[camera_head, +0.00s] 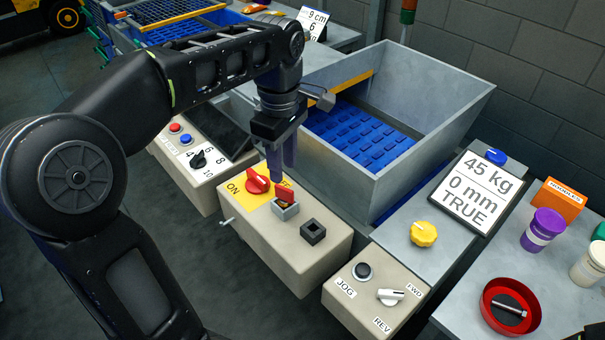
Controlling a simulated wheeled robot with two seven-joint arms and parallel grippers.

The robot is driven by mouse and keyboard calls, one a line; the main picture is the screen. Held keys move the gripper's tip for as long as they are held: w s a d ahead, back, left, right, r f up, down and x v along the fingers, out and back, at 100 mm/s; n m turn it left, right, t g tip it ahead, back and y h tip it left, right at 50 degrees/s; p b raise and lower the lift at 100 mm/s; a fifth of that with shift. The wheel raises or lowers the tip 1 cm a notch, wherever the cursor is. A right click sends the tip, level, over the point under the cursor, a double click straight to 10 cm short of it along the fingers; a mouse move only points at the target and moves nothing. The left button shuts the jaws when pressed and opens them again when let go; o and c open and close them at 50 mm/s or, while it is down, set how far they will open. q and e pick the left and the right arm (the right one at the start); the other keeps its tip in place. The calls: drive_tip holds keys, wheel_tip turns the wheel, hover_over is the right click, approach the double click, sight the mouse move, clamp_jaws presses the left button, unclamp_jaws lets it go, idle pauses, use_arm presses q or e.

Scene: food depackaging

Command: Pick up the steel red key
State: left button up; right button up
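The red key (286,194) stands in a grey steel square socket (285,211) on the beige control box with the yellow ON/OFF plate. My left gripper (282,176) points down right above the key, its fingertips at or very near the key's top. The fingers partly hide the plate. I cannot tell whether they touch the key or how far apart they are. My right gripper is not in view.
A red rotary knob (257,181) sits just left of the key, and an empty dark square socket (312,232) to its right. A steel hopper (400,165) with a blue belt stands behind. A JOG/FWD/REV box (375,290) is at front right, beside a red bowl (510,307).

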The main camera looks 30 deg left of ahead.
sight(284, 188)
use_arm(q)
drive_tip(key=shift+w, duration=0.1)
drive_tip(key=shift+s+r, duration=0.1)
drive_tip(key=shift+s, duration=0.1)
drive_tip(key=shift+f, duration=1.35)
drive_tip(key=shift+w+f+p, duration=0.1)
drive_tip(key=shift+f+p, duration=0.25)
drive_tip(key=shift+f, duration=2.25)
clamp_jaws()
